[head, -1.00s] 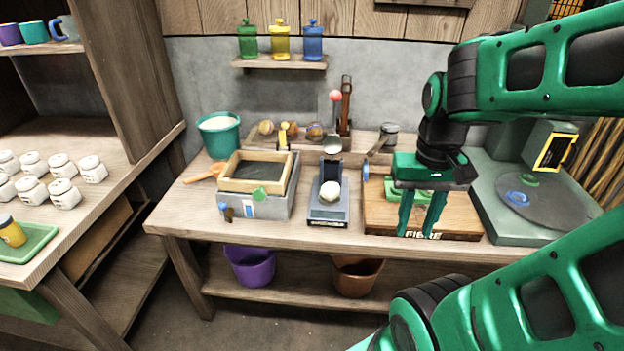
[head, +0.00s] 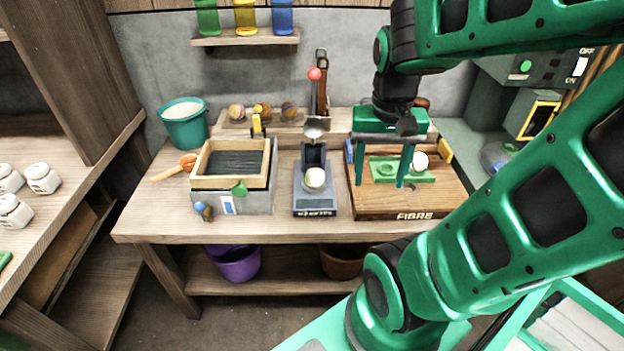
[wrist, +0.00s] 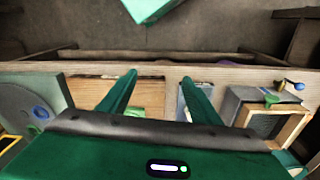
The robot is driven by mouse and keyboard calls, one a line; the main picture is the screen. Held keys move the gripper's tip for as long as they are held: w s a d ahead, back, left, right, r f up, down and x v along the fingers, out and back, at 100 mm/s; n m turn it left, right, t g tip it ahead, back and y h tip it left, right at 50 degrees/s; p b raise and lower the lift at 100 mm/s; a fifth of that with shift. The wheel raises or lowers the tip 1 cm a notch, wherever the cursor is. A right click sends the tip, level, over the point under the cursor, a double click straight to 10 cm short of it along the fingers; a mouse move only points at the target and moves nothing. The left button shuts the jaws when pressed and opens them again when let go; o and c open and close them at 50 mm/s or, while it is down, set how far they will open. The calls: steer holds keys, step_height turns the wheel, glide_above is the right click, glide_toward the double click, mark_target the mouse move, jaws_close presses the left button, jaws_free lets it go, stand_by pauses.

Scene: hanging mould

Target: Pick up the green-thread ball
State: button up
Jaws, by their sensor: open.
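Three small banded balls sit in a row on a rack at the back of the bench: the left ball (head: 237,111), the middle ball (head: 262,110) and the right ball (head: 289,110). They are too small to tell which has green thread. A pale ball (head: 315,178) sits on the scale (head: 315,198), and a whitish ball (head: 420,161) is by the green tray (head: 416,178) on the FIBRE board. My gripper (head: 379,183) is open and empty, pointing down over this board, right of the rack. Its fingers also show in the wrist view (wrist: 158,76).
A wooden-framed mould (head: 198,180) on a grey box stands left of the scale. A teal bucket (head: 184,132) and an orange scoop (head: 172,170) are at the left.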

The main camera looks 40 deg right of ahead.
steer(key=w+d+f+m, duration=0.25)
steer(key=w+m, duration=0.25)
steer(key=w, duration=0.5)
steer(key=m+t, duration=0.2)
steer(key=m, duration=0.4)
glide_toward(315, 171)
steer(key=shift+w+d+f, duration=0.1)
steer(key=shift+w+f, duration=0.15)
steer(key=shift+f, duration=1.55)
steer(key=shift+w+d+f, duration=0.1)
steer(key=shift+w+f, duration=0.2)
steer(key=shift+f, duration=1.5)
steer(key=shift+w+f, duration=0.25)
steer(key=shift+f, duration=1.55)
steer(key=c, duration=0.9)
steer(key=shift+r, duration=0.1)
